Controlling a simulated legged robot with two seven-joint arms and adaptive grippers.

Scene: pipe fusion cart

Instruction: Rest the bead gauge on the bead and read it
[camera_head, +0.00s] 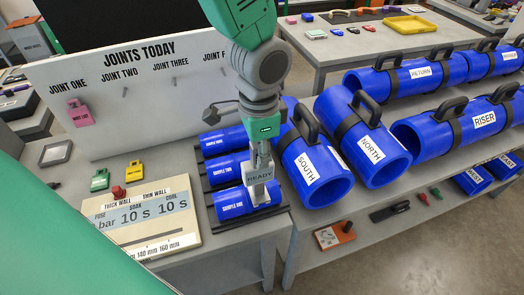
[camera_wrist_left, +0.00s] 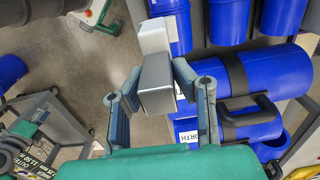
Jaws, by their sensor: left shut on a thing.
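In the head view the gauge's lower end is over the right part of the blue pipe labelled SAMPLE ONE (camera_head: 233,203). I cannot tell whether it touches the pipe, and no bead can be made out there. My right gripper is not in view.
Blue pipes SAMPLE TWO (camera_head: 224,171) and SAMPLE THREE (camera_head: 220,142) lie behind in the black rack. A timing panel (camera_head: 143,217) is left, before the JOINTS TODAY board (camera_head: 130,85).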

